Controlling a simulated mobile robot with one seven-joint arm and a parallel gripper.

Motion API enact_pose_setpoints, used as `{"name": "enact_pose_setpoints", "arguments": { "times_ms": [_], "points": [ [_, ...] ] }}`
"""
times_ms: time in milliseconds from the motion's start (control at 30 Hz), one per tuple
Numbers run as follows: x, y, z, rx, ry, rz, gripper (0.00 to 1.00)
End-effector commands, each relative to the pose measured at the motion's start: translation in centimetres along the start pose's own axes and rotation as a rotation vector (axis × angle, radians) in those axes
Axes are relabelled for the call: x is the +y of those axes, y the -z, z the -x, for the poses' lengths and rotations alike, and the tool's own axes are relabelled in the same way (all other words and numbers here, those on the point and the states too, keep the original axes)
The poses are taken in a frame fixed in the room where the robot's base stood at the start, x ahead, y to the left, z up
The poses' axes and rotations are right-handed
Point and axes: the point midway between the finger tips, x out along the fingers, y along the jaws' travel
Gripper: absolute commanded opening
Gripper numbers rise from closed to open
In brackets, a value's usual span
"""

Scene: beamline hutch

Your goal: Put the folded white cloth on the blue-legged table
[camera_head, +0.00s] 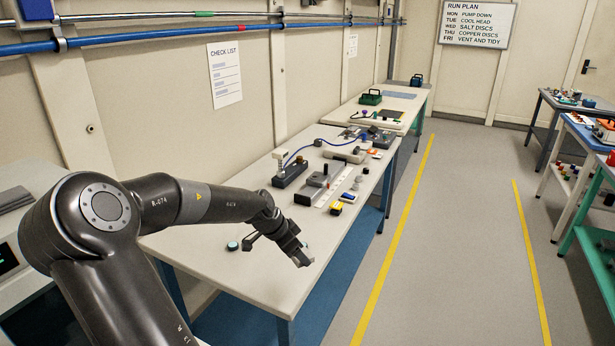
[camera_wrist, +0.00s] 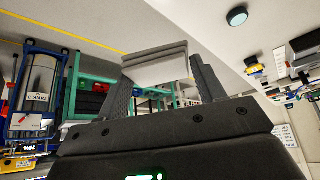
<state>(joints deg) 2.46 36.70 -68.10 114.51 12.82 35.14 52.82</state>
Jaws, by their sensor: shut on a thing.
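My gripper (camera_wrist: 160,82) is shut on the folded white cloth (camera_wrist: 155,62), which looks like a flat, layered, pale grey-white pad between the two fingers in the wrist view. In the head view my gripper (camera_head: 298,256) is over the near right part of a long pale table (camera_head: 250,283) with blue legs. Only a small part of the cloth shows there, at the fingertips. The cloth looks held above the top; the exact gap cannot be told.
A round teal-topped item (camera_head: 233,246) lies on the table left of my gripper. A grey block with a post (camera_head: 289,172), a yellow item (camera_head: 336,208) and other small parts crowd farther back. The near tabletop is mostly clear. A green-framed bench (camera_head: 590,215) stands across the aisle.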

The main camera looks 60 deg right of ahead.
Motion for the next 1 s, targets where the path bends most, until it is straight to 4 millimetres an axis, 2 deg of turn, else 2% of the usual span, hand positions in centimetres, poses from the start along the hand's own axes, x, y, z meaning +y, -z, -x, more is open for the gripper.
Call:
{"name": "enact_pose_setpoints", "arguments": {
  "times_ms": [33, 133, 300, 367, 733, 867, 1000],
  "points": [
    [0.8, 0.7, -1.0, 0.003, -0.038, -0.061, 0.42],
    [1.8, 1.4, -2.1, 0.001, -0.088, -0.154, 0.42],
    [2.1, 1.3, -3.0, -0.001, -0.123, -0.216, 0.42],
    [1.4, 0.6, -3.2, 0.0, -0.126, -0.218, 0.42],
    [-4.9, -6.2, -4.8, -0.001, -0.124, -0.216, 0.41],
    [-6.2, -7.5, -5.1, 0.0, -0.123, -0.218, 0.41],
    [-6.6, -8.1, -5.4, -0.001, -0.124, -0.218, 0.41]
  ]
}}
